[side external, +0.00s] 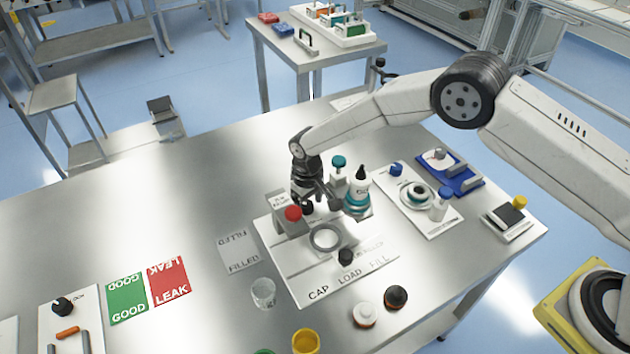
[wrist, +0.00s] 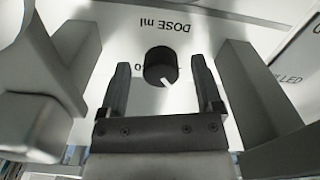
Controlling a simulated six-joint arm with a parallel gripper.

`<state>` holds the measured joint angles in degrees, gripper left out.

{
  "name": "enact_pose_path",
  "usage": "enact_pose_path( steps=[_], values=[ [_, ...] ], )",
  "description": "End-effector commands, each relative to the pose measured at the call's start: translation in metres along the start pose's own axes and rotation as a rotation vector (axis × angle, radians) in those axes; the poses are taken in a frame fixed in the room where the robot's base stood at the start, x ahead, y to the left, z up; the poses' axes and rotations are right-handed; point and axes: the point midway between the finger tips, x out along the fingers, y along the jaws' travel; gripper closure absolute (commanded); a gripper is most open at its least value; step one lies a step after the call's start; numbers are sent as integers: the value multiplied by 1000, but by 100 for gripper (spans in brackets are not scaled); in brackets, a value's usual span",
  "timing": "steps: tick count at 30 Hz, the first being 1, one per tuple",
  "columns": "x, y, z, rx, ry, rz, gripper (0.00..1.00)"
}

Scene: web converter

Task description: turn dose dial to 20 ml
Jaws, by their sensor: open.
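The dose dial (wrist: 158,62) is a black round knob on a white panel in the wrist view. The text "DOSE ml" shows upside down above it. Its white pointer line points toward the lower right of that picture. A "0" shows left of the knob beside a finger; other scale marks are hidden. My gripper (wrist: 160,64) is open, one finger on each side of the dial, with visible gaps. In the side view my gripper (side external: 318,196) is low over the back of the filling station (side external: 297,275), and I cannot clearly make out the dial there.
A teal-banded bottle (side external: 358,190) is right of my gripper. A clear cup (side external: 263,293) stands in front. The table's left-middle is clear.

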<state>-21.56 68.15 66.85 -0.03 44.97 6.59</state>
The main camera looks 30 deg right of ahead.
Motion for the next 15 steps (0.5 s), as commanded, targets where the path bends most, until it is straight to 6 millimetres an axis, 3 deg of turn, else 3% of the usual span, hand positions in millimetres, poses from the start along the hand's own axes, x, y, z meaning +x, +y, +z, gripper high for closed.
enact_pose_path(
  steps=[6,8,14,15],
  values=[
    [0,0,0,0,0,0,16],
    [0,0,0,0,0,0,32],
    [0,0,0,0,0,0,96],
    [0,0,0,0,0,0,100]
  ],
)
